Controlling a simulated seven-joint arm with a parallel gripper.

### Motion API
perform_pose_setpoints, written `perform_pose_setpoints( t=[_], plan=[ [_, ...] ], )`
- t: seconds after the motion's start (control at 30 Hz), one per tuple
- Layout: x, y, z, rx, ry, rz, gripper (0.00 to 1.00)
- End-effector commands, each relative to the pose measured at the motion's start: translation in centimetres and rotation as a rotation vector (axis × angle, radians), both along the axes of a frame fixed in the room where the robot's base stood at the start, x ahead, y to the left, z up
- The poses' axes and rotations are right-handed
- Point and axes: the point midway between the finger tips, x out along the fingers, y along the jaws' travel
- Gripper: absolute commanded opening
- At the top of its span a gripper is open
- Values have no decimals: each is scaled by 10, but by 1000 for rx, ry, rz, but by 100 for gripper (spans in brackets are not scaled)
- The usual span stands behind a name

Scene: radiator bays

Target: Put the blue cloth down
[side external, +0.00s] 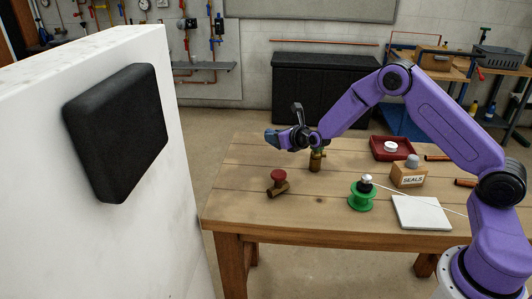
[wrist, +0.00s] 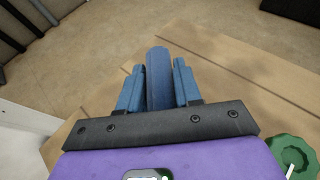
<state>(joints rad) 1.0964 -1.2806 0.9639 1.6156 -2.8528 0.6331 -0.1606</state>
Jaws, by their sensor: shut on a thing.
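My gripper (side external: 285,138) is above the far left part of the wooden table, its fingers pointing left towards the table's left edge. In the wrist view, the blue cloth (wrist: 158,75) stands as a narrow folded strip between the two blue-grey fingers (wrist: 157,90). The gripper is shut on it. The cloth is held above the table. In the side view the cloth is hard to tell from the fingers.
On the table (side external: 245,205) are a red-knobbed brass valve (side external: 278,176), a second brass fitting (side external: 316,163), a green spool (side external: 361,203), a seals box (side external: 408,179), a white pad (side external: 422,213) and a red tray (side external: 378,154). A white wall (side external: 180,235) stands left. The front-left tabletop is clear.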

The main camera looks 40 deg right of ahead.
Motion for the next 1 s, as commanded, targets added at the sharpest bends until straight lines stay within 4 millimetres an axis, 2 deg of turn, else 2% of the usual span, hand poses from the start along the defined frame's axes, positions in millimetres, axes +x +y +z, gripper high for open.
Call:
perform_pose_setpoints(
  t=[0.2, 0.43, 0.73, 0.9, 1.0],
  plan=[
    [26, -2, -28, -1, 2, 0, 3],
    [46, -3, -51, 1, 0, -1, 3],
    [56, -4, -63, 1, 0, -1, 3],
    [56, -4, -85, 0, 2, -1, 3],
    [56, -4, -92, 0, 0, -1, 3]
  ],
)
